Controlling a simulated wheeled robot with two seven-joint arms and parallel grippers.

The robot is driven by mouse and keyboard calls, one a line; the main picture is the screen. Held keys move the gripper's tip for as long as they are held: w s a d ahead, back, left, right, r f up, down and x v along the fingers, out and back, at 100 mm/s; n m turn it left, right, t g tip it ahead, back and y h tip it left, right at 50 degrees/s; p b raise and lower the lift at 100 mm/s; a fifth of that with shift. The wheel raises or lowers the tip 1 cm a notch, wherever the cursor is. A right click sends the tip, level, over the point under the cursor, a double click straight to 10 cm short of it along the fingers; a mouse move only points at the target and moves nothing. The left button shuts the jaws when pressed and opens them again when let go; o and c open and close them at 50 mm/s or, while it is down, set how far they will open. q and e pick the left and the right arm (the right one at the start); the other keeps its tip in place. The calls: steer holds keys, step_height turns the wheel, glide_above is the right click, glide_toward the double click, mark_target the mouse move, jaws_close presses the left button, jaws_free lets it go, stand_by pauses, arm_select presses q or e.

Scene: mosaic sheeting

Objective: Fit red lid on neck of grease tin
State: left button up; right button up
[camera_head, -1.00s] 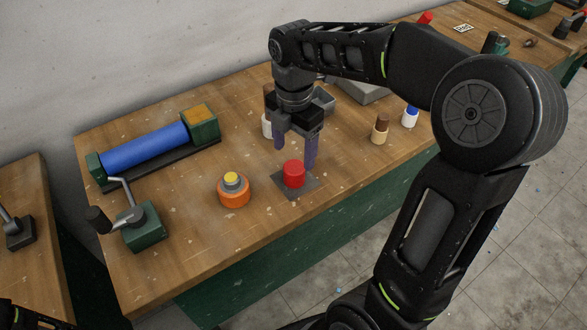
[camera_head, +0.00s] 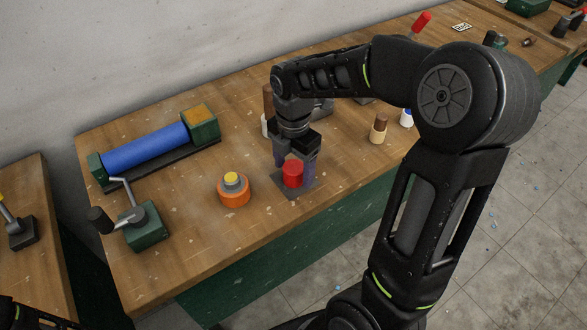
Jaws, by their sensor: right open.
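The red lid (camera_head: 292,174) is a short red cylinder on a dark grey square pad (camera_head: 300,193) near the table's front edge. The grease tin (camera_head: 234,193) is orange with a grey neck and a yellow top, and stands upright to the left of the pad. My right gripper (camera_head: 294,172) is open and pointing down, its fingers low on either side of the red lid. I cannot tell whether the fingers touch it. A small part of my left arm (camera_head: 30,316) shows at the bottom left; its gripper is out of view.
A blue roller in a green-ended holder (camera_head: 145,147) lies at the back left. A green block with a crank handle (camera_head: 143,228) stands at the front left. A brown-topped bottle (camera_head: 378,129) stands on the right. The table (camera_head: 215,260) is clear between crank and tin.

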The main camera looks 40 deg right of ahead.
mark_target(294, 167)
steer(key=shift+c, duration=0.5)
jaws_close()
step_height(294, 167, up, 10)
steer(key=shift+r+b, duration=0.1)
steer(key=shift+b, duration=0.3)
stand_by(0.6)
stand_by(0.8)
